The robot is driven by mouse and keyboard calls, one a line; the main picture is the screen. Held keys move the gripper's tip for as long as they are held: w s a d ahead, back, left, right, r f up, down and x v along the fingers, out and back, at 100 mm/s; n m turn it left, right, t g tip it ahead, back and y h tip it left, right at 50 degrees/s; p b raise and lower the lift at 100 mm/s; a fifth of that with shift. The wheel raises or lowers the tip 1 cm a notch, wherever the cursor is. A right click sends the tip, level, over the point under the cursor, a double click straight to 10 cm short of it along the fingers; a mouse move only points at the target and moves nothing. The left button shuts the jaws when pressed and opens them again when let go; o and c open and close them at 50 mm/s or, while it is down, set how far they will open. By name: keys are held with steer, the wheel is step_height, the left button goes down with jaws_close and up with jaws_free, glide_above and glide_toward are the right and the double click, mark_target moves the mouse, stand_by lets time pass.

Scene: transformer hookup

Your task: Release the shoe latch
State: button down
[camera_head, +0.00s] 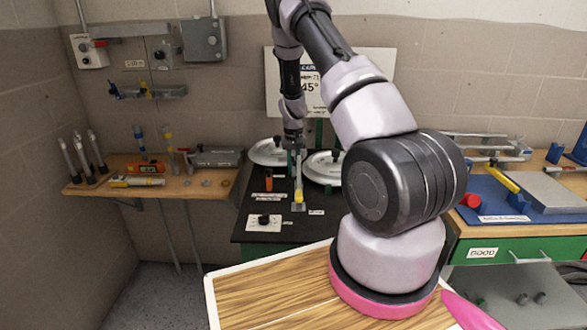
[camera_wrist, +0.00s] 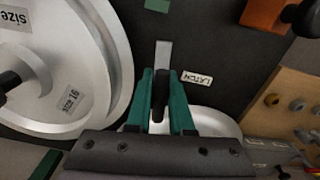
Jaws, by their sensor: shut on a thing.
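In the wrist view, my gripper (camera_wrist: 161,80) has its green fingers closed around a dark upright piece (camera_wrist: 160,92), which I take for the latch handle. A flat silver bar (camera_wrist: 163,54) shows just beyond the fingertips. A white label (camera_wrist: 197,78) reading "LATCH" lies right of the fingers. In the head view, my arm reaches down to the black bench top (camera_head: 247,195); the grip itself is small and partly hidden there. A silver bar with a yellow end (camera_head: 299,196) shows near it.
A large silver disc (camera_wrist: 112,50) marked "size 16" stands close left of my gripper. An orange block (camera_wrist: 262,14) with a black knob is at upper right. In the head view, wooden shelves (camera_head: 205,182) with tools and a green-fronted workbench (camera_head: 500,250) flank the black bench.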

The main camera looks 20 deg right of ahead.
mark_target(293, 160)
steer(key=shift+a+m, duration=0.1)
steer(key=shift+m, duration=2.9)
steer(key=c, duration=0.9)
jaws_free()
steer(key=shift+a, duration=0.1)
steer(key=shift+o, duration=0.2)
steer(key=shift+r, duration=0.25)
step_height(293, 160, up, 10)
steer(key=shift+r, duration=0.15)
